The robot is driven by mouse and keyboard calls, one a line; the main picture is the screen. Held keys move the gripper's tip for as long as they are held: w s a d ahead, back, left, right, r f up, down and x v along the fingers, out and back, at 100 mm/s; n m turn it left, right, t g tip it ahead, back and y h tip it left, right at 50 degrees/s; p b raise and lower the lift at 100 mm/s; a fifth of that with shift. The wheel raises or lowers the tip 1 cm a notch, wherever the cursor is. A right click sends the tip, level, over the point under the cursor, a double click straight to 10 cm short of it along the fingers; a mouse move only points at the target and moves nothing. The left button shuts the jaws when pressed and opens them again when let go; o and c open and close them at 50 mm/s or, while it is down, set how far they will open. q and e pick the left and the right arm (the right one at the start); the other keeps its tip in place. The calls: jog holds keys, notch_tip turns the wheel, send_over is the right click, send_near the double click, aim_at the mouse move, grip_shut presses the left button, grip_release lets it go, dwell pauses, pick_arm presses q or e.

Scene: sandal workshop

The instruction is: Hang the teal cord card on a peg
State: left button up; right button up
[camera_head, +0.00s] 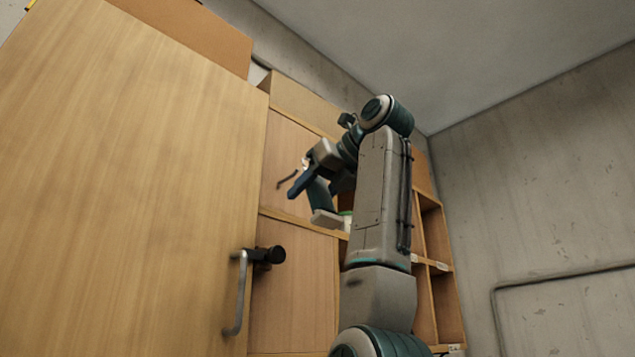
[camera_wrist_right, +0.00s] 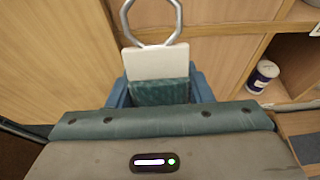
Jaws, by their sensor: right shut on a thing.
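The teal cord card (camera_wrist_right: 158,64) is in the right wrist view, with a pale upper part and teal cord wound below. A grey angular metal loop (camera_wrist_right: 152,38) rises from its top edge. My right gripper (camera_wrist_right: 160,91) is shut on the card, its blue fingers at both sides of the wound part. In the head view my right gripper (camera_head: 302,186) is raised in front of the wooden cabinet; the card can hardly be made out there. No peg can be made out. My left gripper is not in view.
A large wooden door panel (camera_head: 130,160) with a grey bar handle (camera_head: 238,292) fills the left of the head view. Open shelves (camera_head: 440,270) stand behind my right arm. A white and blue jar (camera_wrist_right: 262,76) sits in a shelf compartment. A concrete wall (camera_head: 550,180) is at right.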

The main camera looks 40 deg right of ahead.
jog(key=shift+w+r, duration=0.1)
jog(key=shift+w, duration=0.25)
jog(key=shift+r+p+x, duration=0.2)
jog(key=shift+p+x, duration=0.55)
jog(key=shift+x, duration=0.35)
jog(key=shift+r+p+x, duration=0.25)
jog(key=shift+p+x, duration=0.5)
jog(key=shift+x, duration=0.35)
jog(key=shift+b+x, duration=0.4)
jog(key=shift+x, duration=0.4)
jog(key=shift+f, duration=0.2)
jog(key=o, duration=1.1)
jog(key=shift+s, duration=0.1)
